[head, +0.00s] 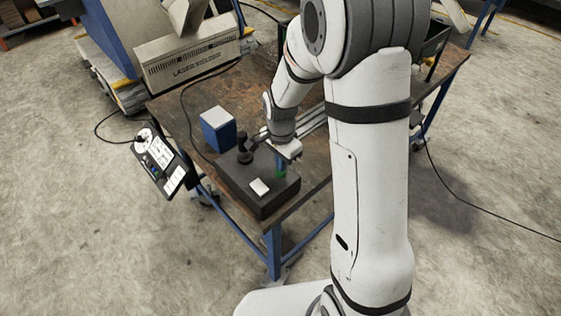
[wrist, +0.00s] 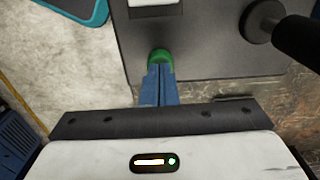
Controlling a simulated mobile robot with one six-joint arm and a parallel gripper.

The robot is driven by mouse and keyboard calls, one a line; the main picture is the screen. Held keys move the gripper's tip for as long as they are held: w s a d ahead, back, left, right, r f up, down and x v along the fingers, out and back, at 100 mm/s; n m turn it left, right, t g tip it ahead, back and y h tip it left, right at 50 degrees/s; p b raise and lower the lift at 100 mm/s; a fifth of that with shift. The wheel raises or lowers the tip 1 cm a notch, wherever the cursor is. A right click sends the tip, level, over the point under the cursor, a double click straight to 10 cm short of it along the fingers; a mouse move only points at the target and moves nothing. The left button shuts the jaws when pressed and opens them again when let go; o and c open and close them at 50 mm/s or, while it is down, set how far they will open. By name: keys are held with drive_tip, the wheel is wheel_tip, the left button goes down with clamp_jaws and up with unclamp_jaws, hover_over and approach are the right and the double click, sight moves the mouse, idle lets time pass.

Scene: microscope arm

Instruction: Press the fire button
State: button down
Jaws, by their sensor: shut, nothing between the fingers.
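A dark control box (head: 236,187) sits on the near left part of the worn table. A green round button (wrist: 160,56) shows on the box's dark top in the wrist view; its lower part is hidden behind my fingertips. My gripper (wrist: 160,68) is shut and empty, its blue fingers together and pointing at the button. The fingertips overlap the button's near edge in the picture; I cannot tell whether they touch it. In the head view my gripper (head: 281,172) is over the right part of the box, with a bit of green at the fingertips.
A black knob or lever (head: 245,152) stands on the box, and it is near my fingers in the wrist view (wrist: 262,22). A blue and white box (head: 218,130) stands behind. A control panel (head: 160,160) hangs off the table's left edge.

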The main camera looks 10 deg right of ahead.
drive_tip(key=shift+f+b, duration=0.7)
drive_tip(key=shift+f, duration=0.1)
drive_tip(key=shift+s+f, duration=0.25)
drive_tip(key=shift+f, duration=0.1)
wheel_tip(320, 180, up, 15)
drive_tip(key=p, duration=0.1)
drive_tip(key=shift+w, duration=0.25)
drive_tip(key=shift+f, duration=0.1)
